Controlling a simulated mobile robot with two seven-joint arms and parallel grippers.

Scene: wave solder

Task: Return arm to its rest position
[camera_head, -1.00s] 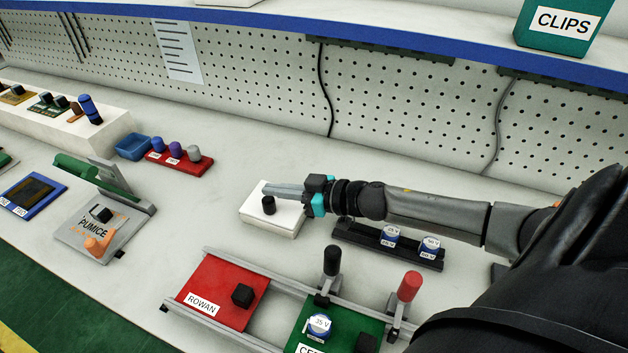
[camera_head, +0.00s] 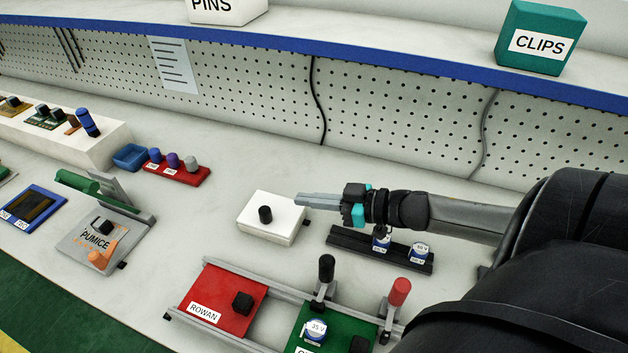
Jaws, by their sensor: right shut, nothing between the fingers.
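My right gripper (camera_head: 318,201) is shut and empty. It is held above the bench, its fingertips pointing left over the right edge of a white block (camera_head: 272,228). The block has a small black cylinder (camera_head: 265,214) on top, left of the fingertips and apart from them. My right arm (camera_head: 465,217) reaches in from the right. The gripper's body hangs over the left part of a black rack with round capacitors (camera_head: 420,252) and partly hides it. My left gripper is not in view.
A rail fixture in front holds a red ROWAN board (camera_head: 224,290) and a green board (camera_head: 338,327), with upright black (camera_head: 326,268) and red (camera_head: 400,291) handles. A PUMICE fixture (camera_head: 92,247) stands left. A shelf with a CLIPS box (camera_head: 540,43) runs behind. Bare bench lies around the white block.

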